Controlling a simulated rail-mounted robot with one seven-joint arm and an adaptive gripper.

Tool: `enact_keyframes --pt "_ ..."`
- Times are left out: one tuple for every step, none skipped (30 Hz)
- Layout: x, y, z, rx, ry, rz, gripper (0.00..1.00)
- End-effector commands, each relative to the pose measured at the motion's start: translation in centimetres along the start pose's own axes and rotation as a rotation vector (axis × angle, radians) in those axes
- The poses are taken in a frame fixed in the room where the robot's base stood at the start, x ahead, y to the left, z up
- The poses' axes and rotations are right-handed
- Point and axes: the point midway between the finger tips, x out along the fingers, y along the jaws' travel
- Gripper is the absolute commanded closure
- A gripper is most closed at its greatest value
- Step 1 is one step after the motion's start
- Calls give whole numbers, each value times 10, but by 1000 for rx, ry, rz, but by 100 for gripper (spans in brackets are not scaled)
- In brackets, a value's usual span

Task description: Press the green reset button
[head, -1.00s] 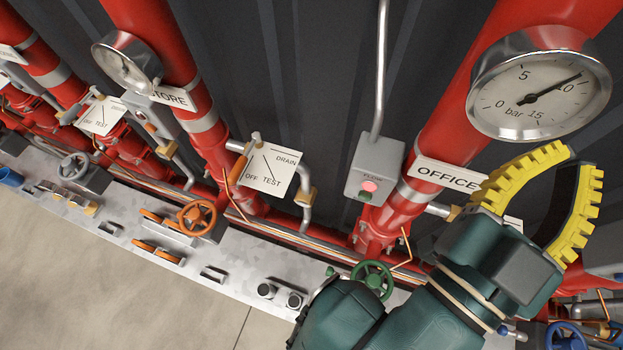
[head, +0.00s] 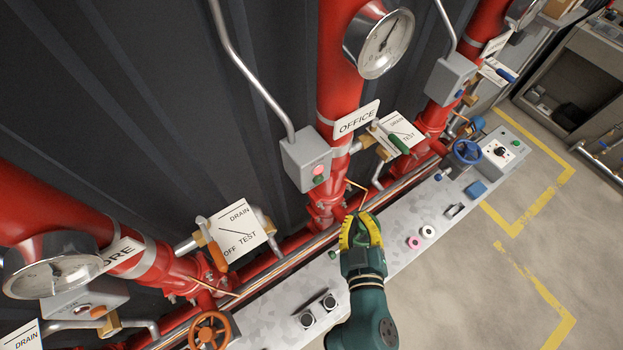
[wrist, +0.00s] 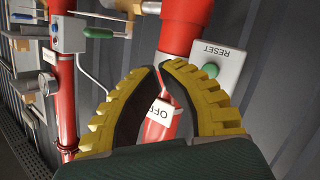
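The green reset button (head: 318,179) is on a small grey box (head: 299,158) left of the red OFFICE pipe, below a red lamp. In the wrist view the button (wrist: 210,70) shows large on the box, beside an upside-down RESET label (wrist: 215,51). My gripper (head: 361,219) is in front of the lower end of the OFFICE pipe, below and right of the button in the head view. In the wrist view its curved yellow fingers (wrist: 157,66) are parted by a narrow gap and hold nothing. The button is just beyond the right finger, with no contact visible.
The OFFICE sign (head: 357,119), its gauge (head: 378,42) and a drain/test valve plate (head: 400,132) are close by. A grey conduit (head: 250,70) rises from the box. Low red piping (head: 270,270) runs along the wall. Open floor (head: 450,290) lies at right.

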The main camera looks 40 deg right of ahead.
Motion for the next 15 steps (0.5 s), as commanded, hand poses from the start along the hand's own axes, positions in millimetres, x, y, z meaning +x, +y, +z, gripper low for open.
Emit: enact_keyframes --pt "0 0 0 1 1 1 100" --pt "0 0 0 1 1 0 100" --pt "0 0 0 1 2 0 100" --pt "0 0 0 1 2 0 100" --pt "0 0 0 1 2 0 100" --pt "0 0 -1 1 2 0 100" --pt "1 -1 -1 1 2 0 100" --pt "1 -1 -1 1 3 0 100" --pt "3 -2 -2 1 3 -1 100" --pt "4 -2 -3 1 3 -1 100" --pt "6 -3 -4 1 4 -1 100" --pt "9 -5 -6 2 5 -1 100" --pt "12 -7 -8 2 5 -1 100" --pt "15 -8 -10 2 5 -2 100" --pt "20 -11 -13 2 5 -1 100"
